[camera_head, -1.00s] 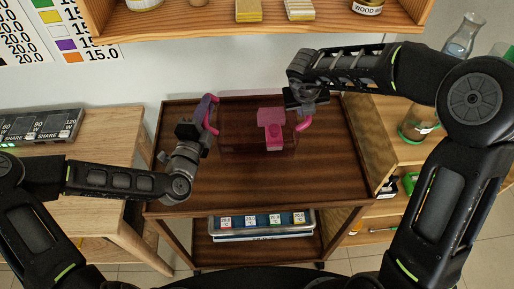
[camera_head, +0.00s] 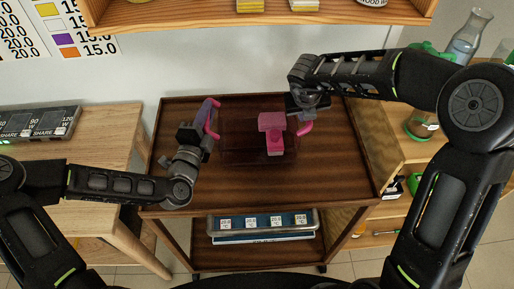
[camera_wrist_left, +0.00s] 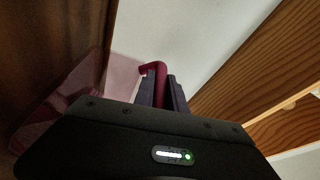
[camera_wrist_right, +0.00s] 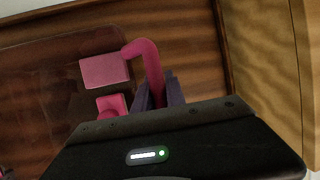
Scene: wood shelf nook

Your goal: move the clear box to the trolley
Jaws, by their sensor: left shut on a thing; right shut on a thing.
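The clear box (camera_head: 236,148) is see-through with pink handles and a pink block-shaped part (camera_head: 272,122) inside or on it. It is over the top of the dark brown trolley (camera_head: 290,190); I cannot tell whether it touches the surface. My left gripper (camera_head: 208,122) is shut on the box's left pink handle, which shows in the left wrist view (camera_wrist_left: 158,80). My right gripper (camera_head: 304,122) is shut on the right pink handle, seen in the right wrist view (camera_wrist_right: 152,68). The box's far edges are hard to make out against the dark wood.
A wooden table (camera_head: 95,150) with a dark display case (camera_head: 38,122) stands at the left. A wooden shelf (camera_head: 200,14) hangs above the trolley. A shelf unit with a glass flask (camera_head: 468,38) is at the right. A tray (camera_head: 262,226) lies on the trolley's lower level.

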